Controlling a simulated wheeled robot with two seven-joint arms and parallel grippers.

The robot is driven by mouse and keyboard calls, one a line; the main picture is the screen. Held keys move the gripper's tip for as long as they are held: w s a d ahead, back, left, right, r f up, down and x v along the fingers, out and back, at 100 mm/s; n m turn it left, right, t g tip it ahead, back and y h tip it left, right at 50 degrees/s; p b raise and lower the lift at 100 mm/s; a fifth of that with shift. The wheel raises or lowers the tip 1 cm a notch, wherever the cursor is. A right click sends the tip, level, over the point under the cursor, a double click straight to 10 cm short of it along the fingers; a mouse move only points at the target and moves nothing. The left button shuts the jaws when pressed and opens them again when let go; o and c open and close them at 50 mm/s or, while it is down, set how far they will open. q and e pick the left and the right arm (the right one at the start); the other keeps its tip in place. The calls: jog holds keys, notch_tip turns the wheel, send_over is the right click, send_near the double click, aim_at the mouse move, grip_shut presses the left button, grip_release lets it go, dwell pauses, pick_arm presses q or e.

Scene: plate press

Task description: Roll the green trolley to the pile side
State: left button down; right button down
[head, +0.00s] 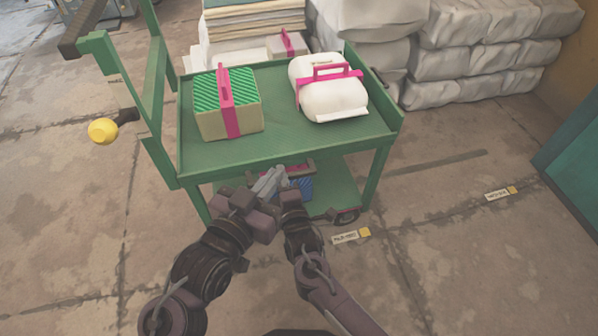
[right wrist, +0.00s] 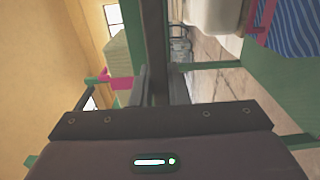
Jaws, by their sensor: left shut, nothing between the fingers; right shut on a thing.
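The green trolley (head: 283,142) stands in front of me in the head view, its raised handle frame (head: 140,95) at the left. Its top shelf bears a green-striped box (head: 213,110) with a pink strap and a white bundle (head: 335,100) with a pink handle. A blue-striped item (head: 305,187) lies on the lower shelf. My left gripper (head: 268,180) is shut and empty by the trolley's near side. My right gripper (right wrist: 160,95) is shut on a dark bar (right wrist: 154,40); which part this bar is, I cannot tell. My arms overlap and partly hide both grippers.
White sacks (head: 450,60) are stacked behind and to the right. A pile of flat sheets (head: 255,20) stands behind the trolley. Floor labels lie near the trolley (head: 350,236) and farther right (head: 500,193). A teal object (head: 570,160) stands at the right edge.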

pick_arm(q)
jog(key=shift+f, duration=0.3)
pick_arm(e)
jog(key=shift+s+a+f, duration=0.1)
jog(key=shift+s+a, duration=0.1)
jog(key=shift+a, duration=0.3)
pick_arm(q)
jog(key=shift+d, duration=0.1)
pick_arm(e)
jog(key=shift+a, duration=0.1)
jog(key=c, duration=1.4)
grip_release()
jog(key=shift+a, duration=0.1)
